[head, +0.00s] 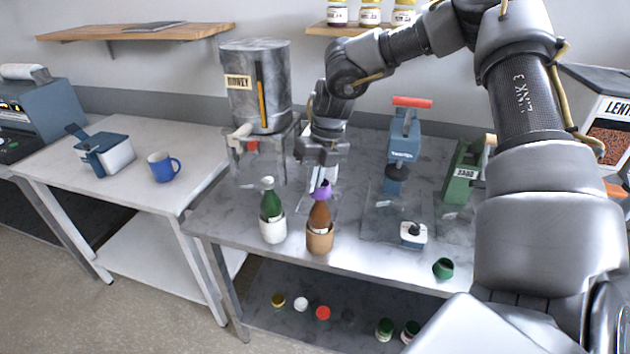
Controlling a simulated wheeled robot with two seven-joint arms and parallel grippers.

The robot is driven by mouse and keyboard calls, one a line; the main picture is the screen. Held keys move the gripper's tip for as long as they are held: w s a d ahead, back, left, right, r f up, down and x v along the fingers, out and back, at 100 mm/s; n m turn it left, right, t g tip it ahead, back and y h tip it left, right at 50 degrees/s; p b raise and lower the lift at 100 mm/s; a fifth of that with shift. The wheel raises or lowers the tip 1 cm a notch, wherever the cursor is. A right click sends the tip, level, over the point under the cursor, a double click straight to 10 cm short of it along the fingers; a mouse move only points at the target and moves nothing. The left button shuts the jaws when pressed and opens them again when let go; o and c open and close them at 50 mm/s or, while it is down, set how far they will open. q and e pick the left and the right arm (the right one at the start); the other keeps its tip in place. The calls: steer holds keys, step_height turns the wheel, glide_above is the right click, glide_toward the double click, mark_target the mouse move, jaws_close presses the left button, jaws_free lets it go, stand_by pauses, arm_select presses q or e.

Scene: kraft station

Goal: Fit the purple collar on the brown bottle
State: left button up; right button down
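The brown bottle (320,217) stands upright in a tan holder (319,239) near the front edge of the metal table. The purple collar (321,190) is at the top of the bottle's neck and looks a little tilted. I cannot tell whether it is around the neck or just above it. My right gripper (322,180) reaches down from above and behind, its fingertips at the collar; it looks shut on it, though the fingertips are small and partly hidden. My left gripper is not in view.
A green bottle (271,206) in a white holder (273,229) stands close on the left. A blue press (403,150), a small black-and-white device (413,234) and a green ring (443,268) are to the right. A grey dispenser (257,80) stands behind. Several caps lie on the lower shelf (265,320).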

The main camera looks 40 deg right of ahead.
stand_by(0.4)
steer(key=shift+f, duration=0.15)
steer(key=c, duration=1.1)
jaws_free()
steer(key=shift+s, duration=0.2)
steer(key=shift+s+a, duration=0.15)
steer(key=shift+s+f, duration=0.1)
steer(key=shift+r, duration=0.35)
